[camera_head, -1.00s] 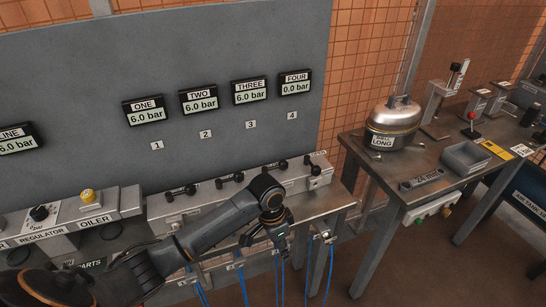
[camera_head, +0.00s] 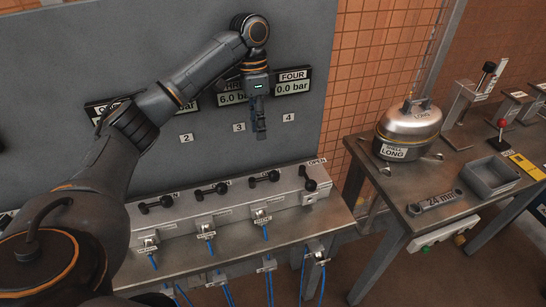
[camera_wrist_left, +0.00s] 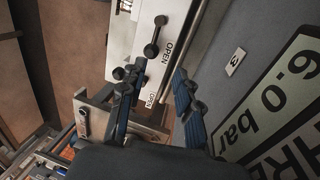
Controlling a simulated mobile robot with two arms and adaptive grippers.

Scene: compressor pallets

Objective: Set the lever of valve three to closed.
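The valve block (camera_head: 232,207) on the bench carries a row of black levers. The third lever from the left, valve three's lever (camera_head: 264,177), lies sideways along the block, below the number 3 plate (camera_head: 239,127). The rightmost lever (camera_head: 307,178) points across the block. My left gripper (camera_head: 260,136) hangs above the block, pointing down in front of the wall panel, touching no lever. In the left wrist view its fingers (camera_wrist_left: 157,95) are apart and empty. A lever (camera_wrist_left: 154,38) beside an OPEN label shows beyond them; another is partly hidden by a finger. My right gripper is not in view.
Pressure displays hang on the wall; THREE (camera_head: 232,97) reads 6.0 bar, partly covered by my arm, and FOUR (camera_head: 293,82) reads 0.0 bar. Blue hoses hang before the bench. On the right, a metal table (camera_head: 395,222) bears a round steel vessel (camera_head: 408,125) and a grey tray (camera_head: 490,176).

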